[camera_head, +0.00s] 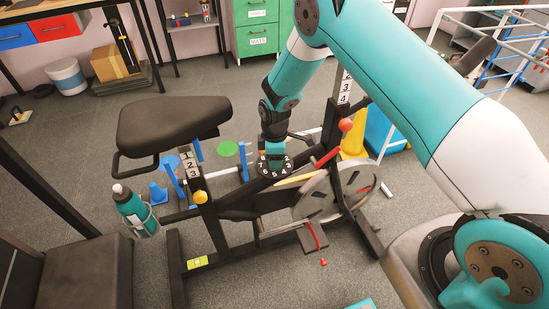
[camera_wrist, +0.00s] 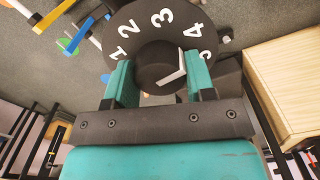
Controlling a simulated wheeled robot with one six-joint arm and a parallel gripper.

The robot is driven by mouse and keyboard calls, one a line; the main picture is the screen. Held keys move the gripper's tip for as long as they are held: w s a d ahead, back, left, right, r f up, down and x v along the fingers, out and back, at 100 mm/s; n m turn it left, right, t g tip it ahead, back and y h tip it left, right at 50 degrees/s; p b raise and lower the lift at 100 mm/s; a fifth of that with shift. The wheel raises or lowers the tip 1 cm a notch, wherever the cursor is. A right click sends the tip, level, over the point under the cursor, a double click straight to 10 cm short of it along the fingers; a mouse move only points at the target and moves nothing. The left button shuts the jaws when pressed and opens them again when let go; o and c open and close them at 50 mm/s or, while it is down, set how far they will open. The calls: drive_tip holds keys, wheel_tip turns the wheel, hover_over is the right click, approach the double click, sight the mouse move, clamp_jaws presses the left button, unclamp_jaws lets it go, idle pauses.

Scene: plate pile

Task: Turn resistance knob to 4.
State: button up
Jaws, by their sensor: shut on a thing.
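The resistance knob (camera_wrist: 155,66) is a dark round cap on a black dial (camera_wrist: 128,14) with white numerals. It sits on the exercise bike's frame, and the dial also shows in the head view (camera_head: 274,170). My gripper (camera_wrist: 157,80) is shut on the knob, with one teal finger on its left and one on its right. In the head view my gripper (camera_head: 275,146) reaches down onto the dial from above. A bent white mark is on the knob's right side. Its upper end lies near the 4, but I cannot tell its exact alignment. The right finger partly covers the 5.
The black saddle (camera_head: 172,124) is left of my arm. A teal bottle (camera_head: 135,212) is by the frame at left. A wooden box (camera_wrist: 285,80) shows at right in the wrist view.

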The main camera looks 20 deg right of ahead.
drive_tip(key=shift+n, duration=0.8)
drive_tip(key=o, duration=0.9)
drive_tip(key=shift+r, duration=0.15)
wheel_tip(320, 180, up, 17)
drive_tip(key=shift+r, duration=0.15)
